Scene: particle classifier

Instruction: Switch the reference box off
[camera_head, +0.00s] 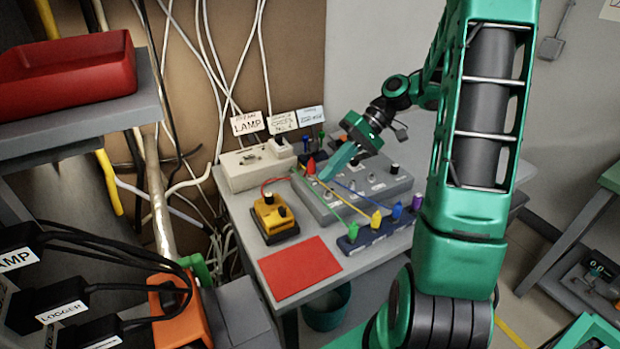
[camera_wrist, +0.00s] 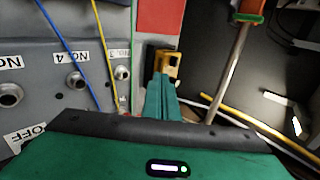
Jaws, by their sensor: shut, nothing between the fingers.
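No readable label marks any box as the reference box, so I cannot tell which it is. A grey box (camera_head: 325,208) with sockets, a black knob and colored leads stands on the bench; in the wrist view its panel (camera_wrist: 50,40) shows tags reading NO. and OFF. A small yellow box (camera_head: 272,217) with a dark top stands to its left; it also shows in the wrist view (camera_wrist: 173,70), just beyond the fingertips. My gripper (camera_head: 325,177) has its teal fingers shut and empty, above the grey box's left part. In the wrist view the fingers (camera_wrist: 160,79) partly cover the yellow box.
A dark blue strip (camera_head: 362,245) with colored plugs lies in front. A red mat (camera_head: 300,268) lies flat on the bench. Leads cross over the grey box.

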